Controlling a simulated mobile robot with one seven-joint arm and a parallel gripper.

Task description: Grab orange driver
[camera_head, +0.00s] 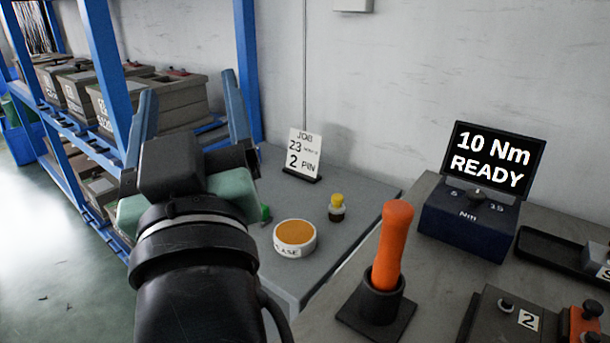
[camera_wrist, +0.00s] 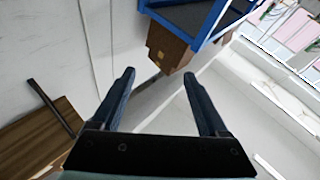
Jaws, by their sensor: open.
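The orange driver (camera_head: 394,243) stands upright in a black holder (camera_head: 376,312) on the right-hand bench in the head view. My gripper (camera_head: 190,100) is to the left of the driver, well apart from it, with its two blue fingers spread and nothing between them. In the wrist view my gripper (camera_wrist: 158,90) is also open and empty. The driver does not show in the wrist view. The driver's lower end is hidden inside the holder.
A torque unit (camera_head: 468,225) reading 10 Nm READY stands behind the driver. A round tin (camera_head: 295,240), a small yellow-capped bottle (camera_head: 337,208) and a job card (camera_head: 304,155) are on the grey bench. Blue shelving (camera_head: 105,60) with bins stands left. Fixture blocks (camera_head: 515,322) lie at right.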

